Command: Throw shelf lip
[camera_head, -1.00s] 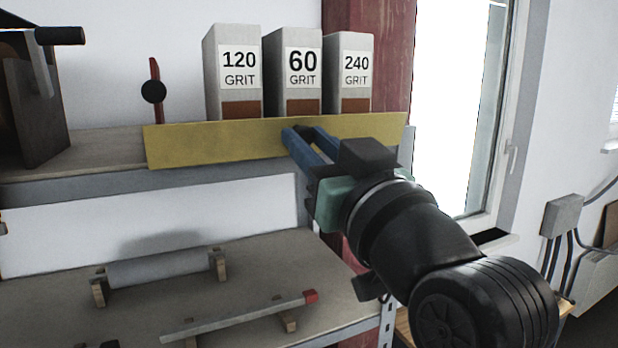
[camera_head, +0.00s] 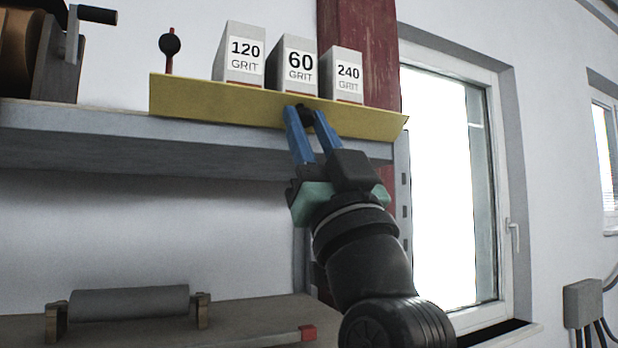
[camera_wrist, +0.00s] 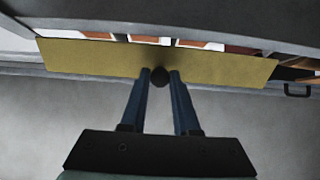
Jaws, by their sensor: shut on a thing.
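The shelf lip (camera_head: 215,101) is a long yellow board standing along the front edge of the upper shelf (camera_head: 90,140). It also spans the wrist view (camera_wrist: 90,58). My gripper (camera_head: 306,112) has its blue fingers on either side of a dark round knob on the lip's front face, right of the middle. In the wrist view the knob (camera_wrist: 160,78) sits between the fingertips, and my gripper (camera_wrist: 160,73) is shut on it. The lip hides the lower part of the boxes behind it.
Three grit boxes (camera_head: 298,70) stand behind the lip. A red lever with a black ball (camera_head: 170,44) rises to their left, near a cranked machine (camera_head: 60,45). A grey roller (camera_head: 130,303) lies on the lower shelf. A window (camera_head: 450,180) is at right.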

